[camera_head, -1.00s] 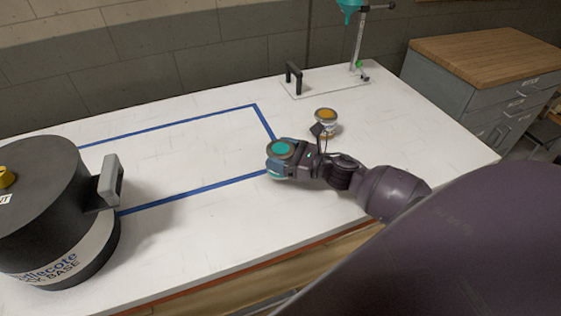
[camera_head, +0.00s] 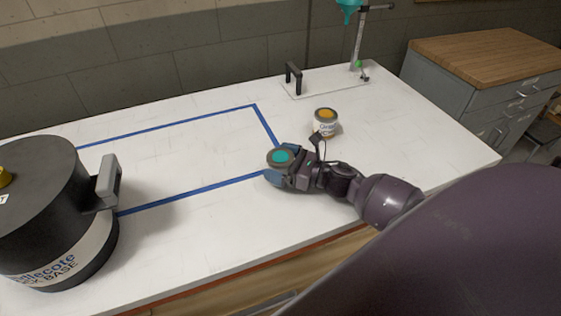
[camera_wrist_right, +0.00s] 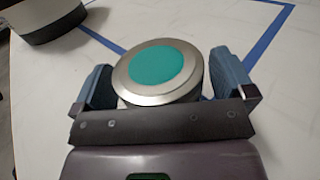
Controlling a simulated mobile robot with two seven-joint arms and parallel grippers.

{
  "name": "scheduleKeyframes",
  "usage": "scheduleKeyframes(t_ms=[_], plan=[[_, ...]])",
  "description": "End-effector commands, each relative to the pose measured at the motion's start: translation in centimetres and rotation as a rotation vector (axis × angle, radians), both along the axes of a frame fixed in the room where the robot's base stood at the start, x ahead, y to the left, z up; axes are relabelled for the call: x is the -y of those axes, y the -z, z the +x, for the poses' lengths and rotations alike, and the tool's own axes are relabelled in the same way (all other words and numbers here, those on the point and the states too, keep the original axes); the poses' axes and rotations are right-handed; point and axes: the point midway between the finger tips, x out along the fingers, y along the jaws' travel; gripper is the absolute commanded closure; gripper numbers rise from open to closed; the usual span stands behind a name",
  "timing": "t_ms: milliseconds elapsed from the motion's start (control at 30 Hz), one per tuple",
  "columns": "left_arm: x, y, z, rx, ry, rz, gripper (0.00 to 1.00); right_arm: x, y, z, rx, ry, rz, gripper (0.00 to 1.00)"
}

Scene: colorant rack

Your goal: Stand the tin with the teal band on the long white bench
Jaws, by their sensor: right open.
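The tin with the teal lid disc (camera_head: 280,157) stands upright on the long white bench (camera_head: 190,160), at the near right corner of the blue tape outline. Its side band is hidden by my gripper. My right gripper (camera_head: 280,164) is low at the bench with a finger on either side of the tin. In the right wrist view the tin (camera_wrist_right: 158,68) sits between the two blue fingers of the gripper (camera_wrist_right: 155,85), which are open, with a gap visible at the left finger. My left gripper is not in view.
A tin with an orange lid (camera_head: 325,122) stands just behind my right gripper. A large black pot (camera_head: 50,205) with a grey handle is at the left. A clear plate with a black handle (camera_head: 293,78) and a funnel stand (camera_head: 358,45) are at the back.

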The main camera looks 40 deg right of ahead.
Motion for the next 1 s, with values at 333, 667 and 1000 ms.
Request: scheduleKeyframes(t_ms=[333, 667, 1000], plan=[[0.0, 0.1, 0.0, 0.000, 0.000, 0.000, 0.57, 1.3, 0.0, -2.1, -0.003, 0.002, -0.001, 0.00], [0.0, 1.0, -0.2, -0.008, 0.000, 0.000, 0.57, 4.5, 0.0, -7.4, -0.002, 0.002, 0.000, 0.00], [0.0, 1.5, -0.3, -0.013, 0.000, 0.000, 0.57, 6.2, -0.2, -10.1, 0.000, 0.001, 0.000, 0.00]])
